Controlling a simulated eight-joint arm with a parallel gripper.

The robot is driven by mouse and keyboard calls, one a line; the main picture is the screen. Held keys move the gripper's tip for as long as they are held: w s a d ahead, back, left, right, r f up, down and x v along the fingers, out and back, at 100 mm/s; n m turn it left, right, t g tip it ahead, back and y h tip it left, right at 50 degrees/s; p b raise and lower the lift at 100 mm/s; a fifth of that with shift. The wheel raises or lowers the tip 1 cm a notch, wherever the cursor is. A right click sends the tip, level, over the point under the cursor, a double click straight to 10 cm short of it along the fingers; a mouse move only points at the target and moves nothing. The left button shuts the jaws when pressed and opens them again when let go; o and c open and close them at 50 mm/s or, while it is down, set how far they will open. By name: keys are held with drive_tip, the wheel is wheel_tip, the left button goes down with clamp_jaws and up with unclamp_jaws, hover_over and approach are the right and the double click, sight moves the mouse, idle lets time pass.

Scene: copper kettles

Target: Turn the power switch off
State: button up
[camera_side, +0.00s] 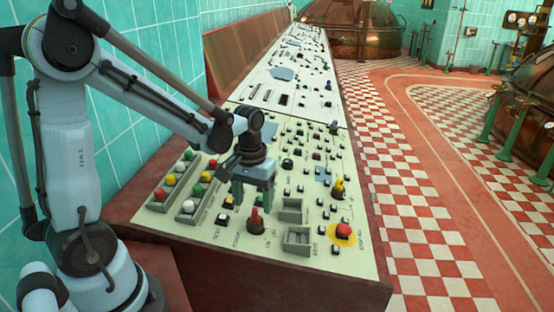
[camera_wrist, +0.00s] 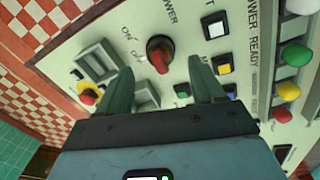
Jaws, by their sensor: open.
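The power switch is a red rotary knob on a dark round base (camera_side: 255,221), on the near part of the pale control panel (camera_side: 330,262). In the wrist view the power switch (camera_wrist: 159,52) sits beside printed ON and OFF labels, with POWER printed close by. I cannot tell which label it points to. My gripper (camera_side: 252,203) is open and empty, pointing down above the panel, close to the switch and slightly behind it. In the wrist view the fingers of my gripper (camera_wrist: 160,72) are spread to either side of the knob, apart from it.
A red button on a yellow disc (camera_side: 344,231) and grey recessed boxes (camera_side: 297,240) lie right of the switch. Coloured lamps (camera_side: 188,206) stand left. A yellow knob (camera_side: 338,188) rises farther back. Tiled wall (camera_side: 130,150) borders the panel's left.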

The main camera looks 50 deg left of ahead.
wheel_tip(320, 180, up, 7)
drive_tip(key=shift+f, duration=0.2)
drive_tip(key=shift+d, duration=0.1)
idle(0.4)
